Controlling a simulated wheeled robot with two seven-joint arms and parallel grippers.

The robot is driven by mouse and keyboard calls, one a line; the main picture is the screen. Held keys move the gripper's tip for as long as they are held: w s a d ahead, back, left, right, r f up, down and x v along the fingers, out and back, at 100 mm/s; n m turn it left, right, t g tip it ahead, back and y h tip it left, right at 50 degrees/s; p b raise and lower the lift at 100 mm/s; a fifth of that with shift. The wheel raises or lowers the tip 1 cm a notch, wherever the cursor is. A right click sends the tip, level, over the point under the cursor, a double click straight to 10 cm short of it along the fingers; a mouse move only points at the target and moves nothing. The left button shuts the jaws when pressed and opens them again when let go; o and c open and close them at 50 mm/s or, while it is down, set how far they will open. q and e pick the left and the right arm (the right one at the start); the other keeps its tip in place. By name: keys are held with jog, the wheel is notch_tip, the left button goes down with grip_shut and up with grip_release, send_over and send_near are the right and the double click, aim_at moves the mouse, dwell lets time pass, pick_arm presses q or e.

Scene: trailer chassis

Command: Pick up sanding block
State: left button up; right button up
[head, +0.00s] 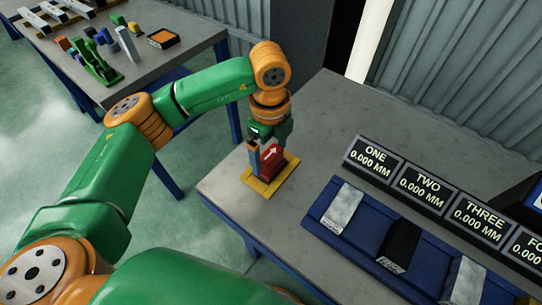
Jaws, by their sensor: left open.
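A red block with a white arrow (272,161), which looks like the sanding block, stands on a yellow plate (264,189) near the left corner of the grey table. My left gripper (264,151) points down at the block from above. It is open, with a finger beside the block's left side. The far finger is mostly hidden, so I cannot tell whether the jaws touch the block. My right gripper is out of view.
A blue tray (358,235) holding grey and black blocks lies right of the block. Behind it stand displays labelled ONE (373,158), TWO (421,188) and THREE (479,219). Another table (150,75) with small parts stands at the upper left. The table behind the yellow plate is clear.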

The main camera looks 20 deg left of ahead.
pick_arm(q)
jog(key=shift+w+f, duration=0.1)
jog(key=shift+f, duration=0.5)
jog(key=shift+w+f, duration=0.2)
jog(key=shift+s+d+r, duration=0.1)
jog(key=shift+s, duration=0.05)
jog(key=c, duration=0.5)
grip_shut()
